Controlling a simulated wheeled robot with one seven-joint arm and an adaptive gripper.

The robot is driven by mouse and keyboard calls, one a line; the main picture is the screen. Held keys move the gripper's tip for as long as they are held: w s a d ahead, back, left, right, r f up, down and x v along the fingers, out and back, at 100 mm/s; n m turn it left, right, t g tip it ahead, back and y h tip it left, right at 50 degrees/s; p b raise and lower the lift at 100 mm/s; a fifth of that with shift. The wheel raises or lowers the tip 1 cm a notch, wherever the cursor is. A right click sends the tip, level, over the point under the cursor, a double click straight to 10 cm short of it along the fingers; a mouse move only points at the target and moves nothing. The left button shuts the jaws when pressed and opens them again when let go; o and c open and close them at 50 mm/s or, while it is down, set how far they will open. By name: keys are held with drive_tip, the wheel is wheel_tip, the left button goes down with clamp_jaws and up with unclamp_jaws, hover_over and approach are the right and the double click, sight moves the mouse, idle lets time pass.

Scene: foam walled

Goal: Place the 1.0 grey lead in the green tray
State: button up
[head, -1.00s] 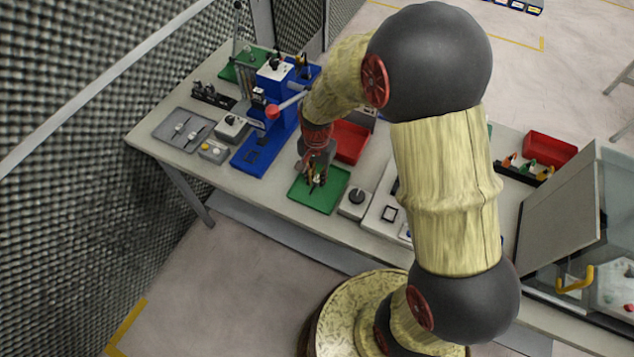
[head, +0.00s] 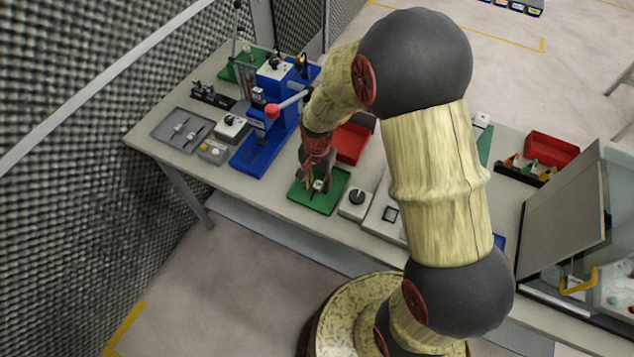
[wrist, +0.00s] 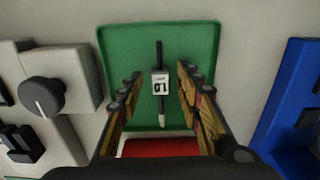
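The grey lead (wrist: 160,84) lies in the green tray (wrist: 117,40), with a white label reading 1.0 around its middle. It also shows in the head view (head: 318,186), small, below my gripper. My gripper (wrist: 159,86) is open, its fingers apart on either side of the lead and not touching it. In the head view my gripper (head: 316,184) hangs over the green tray (head: 327,201).
A grey box with a black knob (head: 356,197) stands right of the tray. A blue press (head: 262,150) stands to its left. A red bin (head: 351,143) is behind the tray. The bench edge is in front.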

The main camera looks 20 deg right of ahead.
drive_tip(key=shift+r, duration=0.1)
wheel_tip(320, 180, up, 12)
drive_tip(key=p, duration=0.3)
wheel_tip(320, 180, up, 14)
drive_tip(key=n+t, duration=0.2)
drive_tip(key=n, duration=0.2)
hover_over(317, 186)
drive_tip(key=s, duration=0.6)
drive_tip(key=s+r+n+t, duration=0.1)
drive_tip(key=s+r+n, duration=0.1)
drive_tip(key=s+r, duration=0.2)
drive_tip(key=s+d+r+n+t, duration=0.1)
drive_tip(key=s+r+n+t, duration=0.1)
drive_tip(key=s, duration=0.7)
wheel_tip(317, 186, up, 2)
drive_tip(key=shift+d+n+t, duration=0.2)
drive_tip(key=shift+n+t, duration=0.1)
drive_tip(key=shift+n, duration=0.2)
drive_tip(key=shift+f+b, duration=0.1)
drive_tip(key=shift+b, duration=0.2)
wheel_tip(317, 186, down, 3)
drive_tip(key=b, duration=0.3)
